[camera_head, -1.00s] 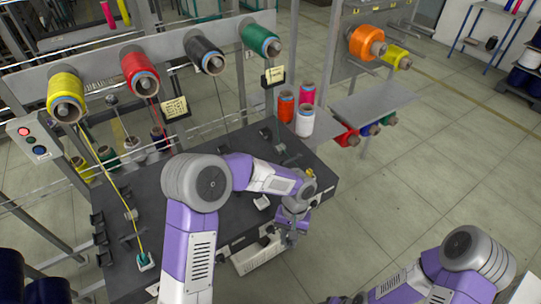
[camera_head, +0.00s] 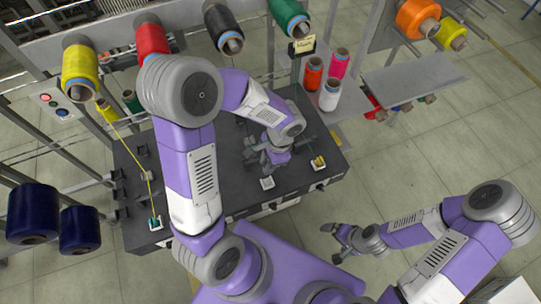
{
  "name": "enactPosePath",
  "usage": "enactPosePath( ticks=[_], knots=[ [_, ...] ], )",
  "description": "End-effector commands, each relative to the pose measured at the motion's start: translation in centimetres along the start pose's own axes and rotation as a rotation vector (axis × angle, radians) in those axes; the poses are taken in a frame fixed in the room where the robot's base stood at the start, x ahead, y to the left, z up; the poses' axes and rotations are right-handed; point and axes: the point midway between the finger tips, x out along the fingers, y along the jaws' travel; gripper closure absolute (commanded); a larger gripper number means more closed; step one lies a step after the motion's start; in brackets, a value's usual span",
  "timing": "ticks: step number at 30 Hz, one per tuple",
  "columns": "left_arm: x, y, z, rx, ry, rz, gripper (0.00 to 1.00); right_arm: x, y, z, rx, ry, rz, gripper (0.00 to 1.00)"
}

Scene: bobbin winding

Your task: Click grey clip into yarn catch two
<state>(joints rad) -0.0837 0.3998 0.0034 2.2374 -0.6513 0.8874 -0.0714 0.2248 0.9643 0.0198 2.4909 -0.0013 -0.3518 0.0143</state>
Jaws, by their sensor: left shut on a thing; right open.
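White yarn catches sit along the table's front edge. The left one (camera_head: 155,224) holds a teal clip (camera_head: 154,220) with a yellow yarn. The middle one (camera_head: 267,183) looks empty, and the right one (camera_head: 319,163) has a yellow piece on it. My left gripper (camera_head: 258,163) is above the dark table, just behind and left of the middle catch. It is shut on a small grey thing, apparently the grey clip, mostly hidden by the fingers. My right gripper (camera_head: 336,231) is open and empty, in front of the table over the floor.
Yellow (camera_head: 80,70), red (camera_head: 151,38), dark grey (camera_head: 223,28) and green (camera_head: 288,15) spools hang on the rack behind. Yellow yarn runs down to the left catch. Small spools (camera_head: 330,92) stand at the back right. Dark blue spools (camera_head: 33,212) are at the left.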

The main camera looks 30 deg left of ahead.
Motion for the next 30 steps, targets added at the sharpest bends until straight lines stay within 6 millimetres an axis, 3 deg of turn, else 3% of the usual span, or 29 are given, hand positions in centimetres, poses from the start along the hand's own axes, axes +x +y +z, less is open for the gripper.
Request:
enactPosePath(
  ticks=[16, 21, 30],
  knots=[
    [7.0, 0.0, -1.9, -0.002, -0.001, 0.002, 1.0, 5.5, 2.1, -0.2, 0.0, 0.0, 0.0, 0.0],
    [6.2, 0.0, -1.7, -0.003, 0.0, 0.001, 1.0, 4.8, 1.8, -0.2, 0.0, 0.001, 0.0, 0.0],
    [6.8, 0.0, -1.8, -0.003, 0.0, 0.001, 1.0, 5.4, 2.0, -0.2, 0.0, 0.0, 0.0, 0.0]
  ],
)
